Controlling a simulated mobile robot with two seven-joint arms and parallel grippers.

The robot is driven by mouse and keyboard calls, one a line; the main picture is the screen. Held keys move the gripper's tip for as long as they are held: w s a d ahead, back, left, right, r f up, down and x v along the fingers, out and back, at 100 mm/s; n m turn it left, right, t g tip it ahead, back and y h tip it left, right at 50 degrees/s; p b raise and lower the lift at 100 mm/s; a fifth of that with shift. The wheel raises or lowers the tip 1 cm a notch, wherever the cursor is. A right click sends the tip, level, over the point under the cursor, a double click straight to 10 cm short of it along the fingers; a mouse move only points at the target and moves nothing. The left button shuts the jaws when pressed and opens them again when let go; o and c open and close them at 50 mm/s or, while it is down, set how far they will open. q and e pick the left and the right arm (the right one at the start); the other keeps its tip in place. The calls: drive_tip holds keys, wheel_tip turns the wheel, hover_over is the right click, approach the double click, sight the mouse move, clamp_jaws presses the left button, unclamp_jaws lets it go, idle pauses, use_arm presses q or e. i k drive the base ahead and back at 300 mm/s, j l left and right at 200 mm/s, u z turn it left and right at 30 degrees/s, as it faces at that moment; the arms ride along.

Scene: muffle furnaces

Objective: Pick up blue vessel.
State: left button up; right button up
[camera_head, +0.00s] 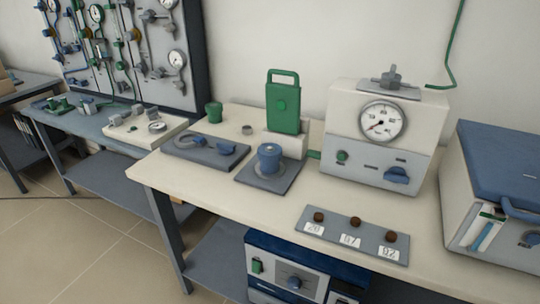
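The blue vessel (269,157) stands upright on a dark square plate (255,181) near the middle of the light bench. It looks like a small cup with a lighter top. A white block with a green handled piece (283,108) stands just behind it. Neither of my grippers shows in the head view, and nothing covers the vessel.
A grey tray with a blue tool (190,152) and a green cup (214,112) are left of the vessel. A furnace with a gauge (375,135) stands to the right. A grey labelled strip (335,245) lies near the front edge. Bench front-left of the strip is clear.

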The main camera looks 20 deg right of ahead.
sight(268, 168)
drive_tip(key=i+j, duration=0.55)
drive_tip(key=i+j+z, duration=0.45)
drive_tip(key=i+j, duration=0.15)
drive_tip(key=j, duration=0.15)
